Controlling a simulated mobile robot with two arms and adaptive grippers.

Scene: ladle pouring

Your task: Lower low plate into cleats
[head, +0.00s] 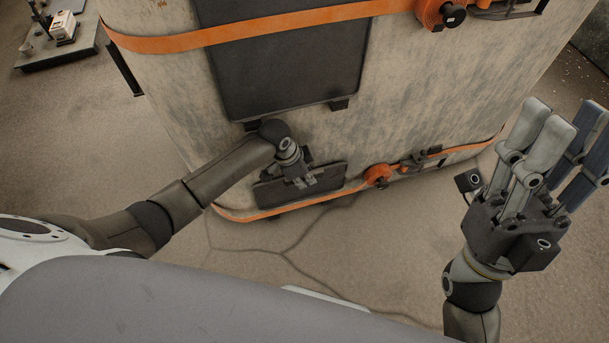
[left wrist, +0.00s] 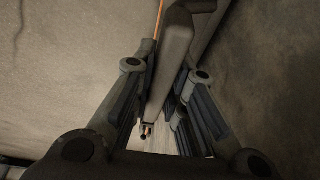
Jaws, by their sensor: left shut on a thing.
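The low plate (head: 270,195) is a dark, flat panel low on the front of the large weathered block, just above the lower orange strap. My left gripper (head: 308,183) reaches down to it and is shut on it, covering its middle. In the left wrist view a thick grey-brown bar (left wrist: 174,65), seemingly the plate's edge, runs between the fingers of the left gripper (left wrist: 160,95). Cleats at the low plate are hard to make out. My right gripper (head: 562,130) is open and empty at the right, fingers pointing up.
A larger dark plate (head: 280,50) is on the block (head: 160,80) above, with small dark cleats (head: 340,104) at its lower edge. Orange straps (head: 200,40) with buckles cross the block. A low platform with items (head: 75,50) stands far left.

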